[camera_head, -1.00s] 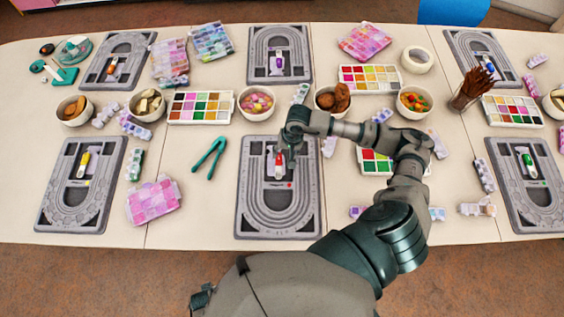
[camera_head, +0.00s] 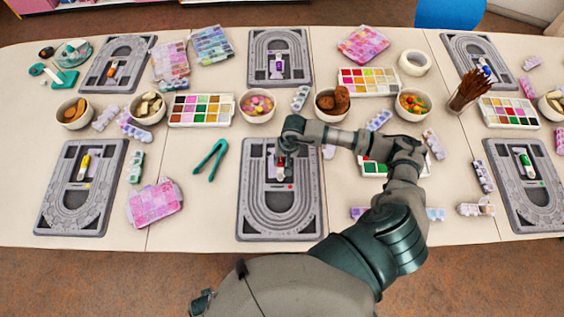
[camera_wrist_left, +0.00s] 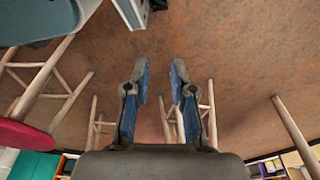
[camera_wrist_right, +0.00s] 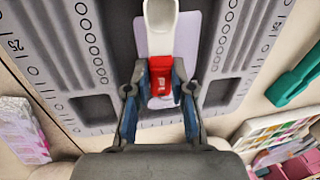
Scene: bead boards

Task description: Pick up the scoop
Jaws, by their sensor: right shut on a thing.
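The scoop, with a red handle (camera_wrist_right: 161,78) and a white bowl (camera_wrist_right: 161,20), lies over a pale card in the middle bead board (camera_head: 247,205). My right gripper (camera_wrist_right: 160,75) has one finger on each side of the red handle and is shut on it. In the head view my right gripper (camera_head: 285,155) hides most of the scoop. Whether the scoop is lifted clear of the board cannot be told. My left gripper (camera_wrist_left: 160,70) is open and empty in the left wrist view, above the floor, and is outside the head view.
Teal tongs (camera_head: 211,160) lie left of the middle board. A bead bowl (camera_head: 257,104) and a brown-filled bowl (camera_head: 331,100) stand behind it. A paint palette (camera_head: 374,169) is partly under my right arm. Bare table lies between the tongs and the pink case (camera_head: 155,203).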

